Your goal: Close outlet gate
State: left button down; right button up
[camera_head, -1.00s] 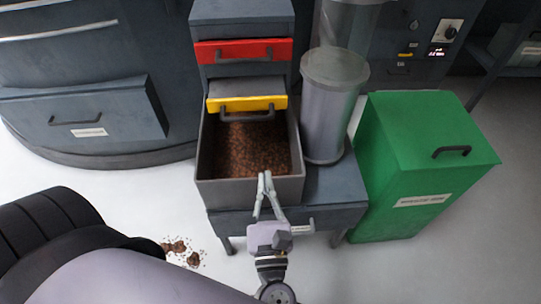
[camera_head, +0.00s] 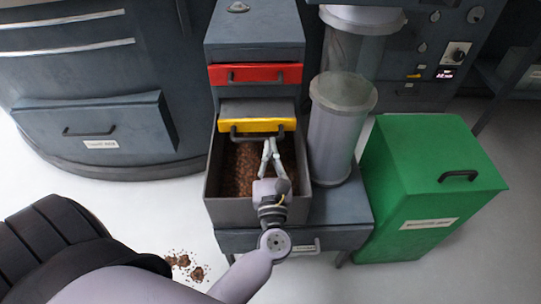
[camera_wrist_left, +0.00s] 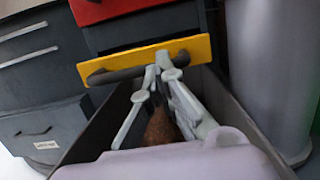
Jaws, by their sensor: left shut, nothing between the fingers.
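The outlet gate is a yellow-fronted drawer (camera_head: 257,125) with a dark bar handle (camera_head: 240,136), pulled out below a red-fronted drawer (camera_head: 255,74). The yellow front also shows in the left wrist view (camera_wrist_left: 190,48), with its handle (camera_wrist_left: 118,75). My left gripper (camera_head: 271,142) is shut and empty, with its fingertips at the right end of the yellow front's handle. In the left wrist view the fingertips (camera_wrist_left: 164,66) overlap the handle's right part; whether they touch cannot be told. My right gripper is not in view.
An open grey bin (camera_head: 214,180) with brown granules stands under the yellow gate, its walls around my left gripper. A clear cylinder (camera_head: 340,130) stands close on the right. A green bin (camera_head: 430,165) is further right. Brown spill (camera_head: 185,265) lies on the floor.

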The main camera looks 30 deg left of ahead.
aim_at(269, 127)
pick_arm(q)
jog(key=x, duration=0.3)
jog(key=f+x, duration=0.1)
jog(key=x, duration=0.2)
jog(key=shift+w+a+f+b, duration=0.1)
jog(key=shift+w+b, duration=0.15)
jog(key=shift+b, duration=0.1)
jog(key=shift+w+a, duration=0.2)
jog(key=shift+w, duration=0.05)
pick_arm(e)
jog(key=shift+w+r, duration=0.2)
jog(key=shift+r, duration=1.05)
pick_arm(q)
jog(key=shift+r, duration=0.25)
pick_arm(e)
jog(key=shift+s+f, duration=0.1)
